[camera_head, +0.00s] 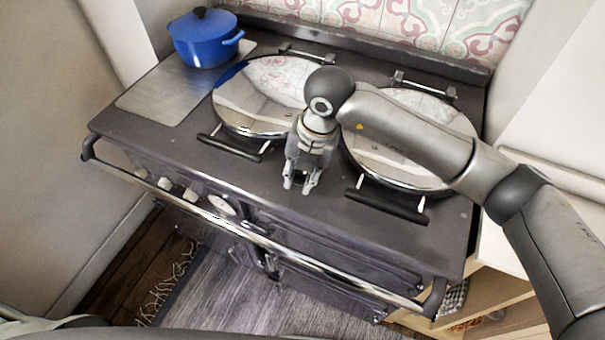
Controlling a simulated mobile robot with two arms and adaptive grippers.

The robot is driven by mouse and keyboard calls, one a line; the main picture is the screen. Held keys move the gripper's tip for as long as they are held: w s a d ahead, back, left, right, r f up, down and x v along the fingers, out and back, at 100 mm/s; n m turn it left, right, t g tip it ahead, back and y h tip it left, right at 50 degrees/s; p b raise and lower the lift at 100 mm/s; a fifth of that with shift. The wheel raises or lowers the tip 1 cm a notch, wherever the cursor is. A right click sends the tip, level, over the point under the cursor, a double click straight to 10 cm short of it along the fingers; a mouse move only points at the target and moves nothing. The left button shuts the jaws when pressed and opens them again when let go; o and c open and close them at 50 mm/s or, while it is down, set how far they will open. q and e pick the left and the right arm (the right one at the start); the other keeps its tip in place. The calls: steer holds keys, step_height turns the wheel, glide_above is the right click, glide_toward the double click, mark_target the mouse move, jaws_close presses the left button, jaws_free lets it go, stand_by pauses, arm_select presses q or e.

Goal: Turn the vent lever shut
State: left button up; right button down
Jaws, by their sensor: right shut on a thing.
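My right gripper (301,184) points down at the front of the dark range top (330,214), between the two round lids. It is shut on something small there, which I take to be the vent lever. The fingers hide most of it, and its angle cannot be told. My left gripper is not in view.
Two shiny domed lids, left (240,105) and right (395,160), have dark handles at their front edges. A chrome rail (262,241) runs along the range's front.

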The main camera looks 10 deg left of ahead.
steer(key=shift+w+r, duration=0.1)
steer(key=shift+r, duration=0.05)
steer(key=c, duration=1.2)
jaws_free()
step_height(320, 180, up, 12)
steer(key=d, duration=0.2)
steer(key=shift+s+f, duration=0.2)
steer(key=shift+s+f, duration=0.1)
